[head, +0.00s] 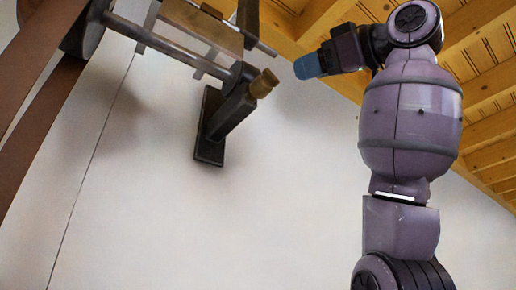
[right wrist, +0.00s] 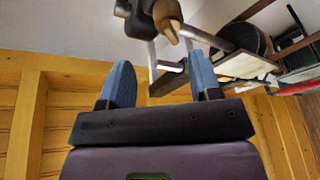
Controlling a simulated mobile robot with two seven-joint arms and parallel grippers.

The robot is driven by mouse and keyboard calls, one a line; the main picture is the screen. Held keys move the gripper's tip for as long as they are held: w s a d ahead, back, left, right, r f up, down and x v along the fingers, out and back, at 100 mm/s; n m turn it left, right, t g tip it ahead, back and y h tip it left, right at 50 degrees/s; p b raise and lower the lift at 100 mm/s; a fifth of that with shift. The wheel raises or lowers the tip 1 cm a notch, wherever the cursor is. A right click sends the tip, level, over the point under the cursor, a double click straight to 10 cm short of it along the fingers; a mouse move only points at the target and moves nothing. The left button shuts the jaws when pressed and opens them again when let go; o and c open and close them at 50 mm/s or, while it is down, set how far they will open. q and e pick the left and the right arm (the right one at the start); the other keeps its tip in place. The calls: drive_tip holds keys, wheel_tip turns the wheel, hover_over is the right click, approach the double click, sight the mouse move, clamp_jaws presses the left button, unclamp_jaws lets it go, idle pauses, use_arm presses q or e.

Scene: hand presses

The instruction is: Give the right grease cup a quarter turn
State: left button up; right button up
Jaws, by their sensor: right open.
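A brass grease cup (head: 264,83) sits on the end of a dark bearing block on a wall bracket in the head view. It is the only grease cup that I can make out there. In the right wrist view the brass cup (right wrist: 167,16) shows at the top, beyond the fingertips and a little right of the middle between them. My right gripper (head: 307,66) is to the right of the cup in the head view, apart from it. Its two blue fingers (right wrist: 160,78) are spread with nothing between them. My left gripper is not in view.
A metal shaft (head: 170,47) runs into the bearing block, with a pulley and brown belt (head: 38,135) at left. The dark wall bracket (head: 209,128) stands below the cup. A wooden board (head: 203,24) hangs above. The white wall below and right of the bracket is clear.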

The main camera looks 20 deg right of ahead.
sight(275, 77)
drive_tip(key=w+a+n+p, duration=0.1)
drive_tip(key=w+a, duration=0.1)
drive_tip(key=w+a+r+n+p, duration=0.1)
drive_tip(key=w+a, duration=0.1)
drive_tip(key=w+a+r+n+g+y+p, duration=0.1)
drive_tip(key=w+a+n, duration=0.1)
drive_tip(key=shift+w+a, duration=0.25)
drive_tip(key=shift+w, duration=0.1)
drive_tip(key=shift+w+a+p, duration=0.3)
drive_tip(key=shift+w+a, duration=0.05)
drive_tip(key=shift+w, duration=0.15)
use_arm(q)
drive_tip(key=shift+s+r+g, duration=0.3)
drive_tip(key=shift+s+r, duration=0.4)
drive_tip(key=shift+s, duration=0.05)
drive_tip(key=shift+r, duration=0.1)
use_arm(e)
drive_tip(key=c, duration=0.7)
